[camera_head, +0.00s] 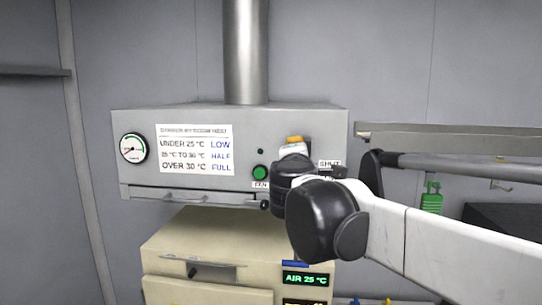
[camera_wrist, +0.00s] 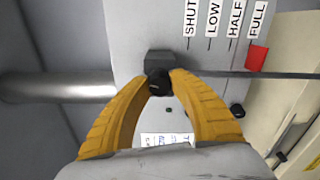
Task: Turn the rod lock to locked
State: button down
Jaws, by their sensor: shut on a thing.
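My gripper (camera_wrist: 160,80) has its two yellow fingers closed on the sides of a small black knob (camera_wrist: 160,85), which appears to be the rod lock. The knob sits at a dark grey block (camera_wrist: 159,61) on the hood's face. A thin dark rod (camera_wrist: 285,75) runs right from the block. A red marker (camera_wrist: 257,57) is at the rod, beside the FULL label (camera_wrist: 258,19). No locked or unlocked marking is readable. In the head view, a yellow part of my gripper (camera_head: 294,139) shows at the hood's right side, and my wrist hides the knob.
The grey hood (camera_head: 190,118) carries a gauge (camera_head: 132,148), a notice (camera_head: 195,150), a green button (camera_head: 260,172) and a front bar (camera_head: 190,197). A beige cabinet (camera_head: 200,235) with an "AIR 25 °C" display (camera_head: 306,279) stands below. A pipe (camera_head: 245,55) rises above.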

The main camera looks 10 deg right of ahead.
jog(key=shift+n, duration=1.5)
jog(key=c, duration=1.1)
grip_release()
jog(key=v, duration=1.2)
